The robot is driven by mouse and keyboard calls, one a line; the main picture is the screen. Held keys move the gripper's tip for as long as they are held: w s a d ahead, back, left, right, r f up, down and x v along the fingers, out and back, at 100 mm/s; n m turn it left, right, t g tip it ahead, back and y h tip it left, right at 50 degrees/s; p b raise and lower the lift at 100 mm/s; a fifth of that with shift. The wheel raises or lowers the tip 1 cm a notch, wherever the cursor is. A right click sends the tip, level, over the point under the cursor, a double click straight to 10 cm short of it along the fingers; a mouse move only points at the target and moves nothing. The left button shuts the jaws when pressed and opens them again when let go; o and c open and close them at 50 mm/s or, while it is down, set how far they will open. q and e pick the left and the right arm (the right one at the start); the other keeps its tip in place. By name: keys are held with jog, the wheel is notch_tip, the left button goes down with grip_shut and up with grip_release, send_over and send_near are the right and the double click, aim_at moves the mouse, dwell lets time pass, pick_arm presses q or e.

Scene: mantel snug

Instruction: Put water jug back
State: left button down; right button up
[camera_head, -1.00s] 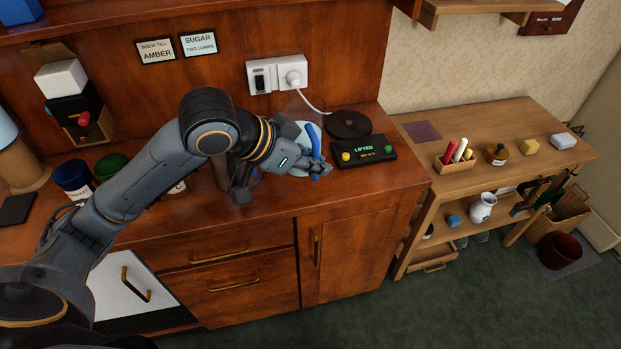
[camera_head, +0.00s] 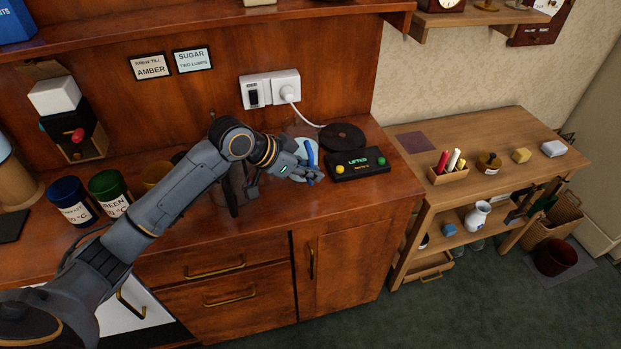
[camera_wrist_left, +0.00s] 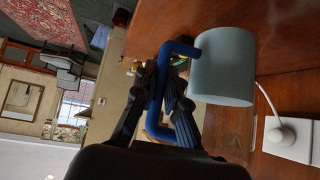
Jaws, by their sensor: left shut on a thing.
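The water jug is a pale blue cylinder (camera_wrist_left: 224,66) with a thick blue handle (camera_wrist_left: 158,90) in the left wrist view. In the head view, its pale body (camera_head: 301,146) shows partly behind the handle, at the right part of the wooden counter, left of the round black plate (camera_head: 342,137). My left gripper (camera_head: 313,176) is shut on the blue handle, with its fingers on both sides of it. Whether the jug touches the counter or hangs above it, I cannot tell. My right gripper is in neither view.
A black box (camera_head: 357,163) with a lit "LIFTED" display sits just right of the jug. A grey metal vessel (camera_head: 222,191) stands partly behind my arm. Blue (camera_head: 71,200) and green (camera_head: 110,190) canisters stand left. A wall socket (camera_head: 270,90) and its white cord are behind.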

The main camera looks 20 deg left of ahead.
aim_at(310, 181)
pick_arm(q)
jog(key=shift+w+a+f, duration=0.1)
jog(key=shift+w+f, duration=0.35)
jog(key=shift+f, duration=0.1)
notch_tip(310, 181, down, 2)
jog(key=shift+f+p, duration=0.1)
jog(key=shift+p, duration=0.45)
jog(key=shift+f, duration=0.2)
jog(key=shift+f, duration=0.15)
jog(key=c, duration=1.4)
grip_release()
jog(key=shift+s+f, duration=0.1)
jog(key=shift+s, duration=0.05)
jog(key=shift+a+r, duration=0.1)
jog(key=shift+r, duration=0.1)
jog(key=b+v, duration=0.1)
jog(key=v, duration=1)
jog(key=shift+s+a+r+b, duration=0.15)
jog(key=shift+s+r+b, duration=0.1)
jog(key=shift+s+b, duration=0.05)
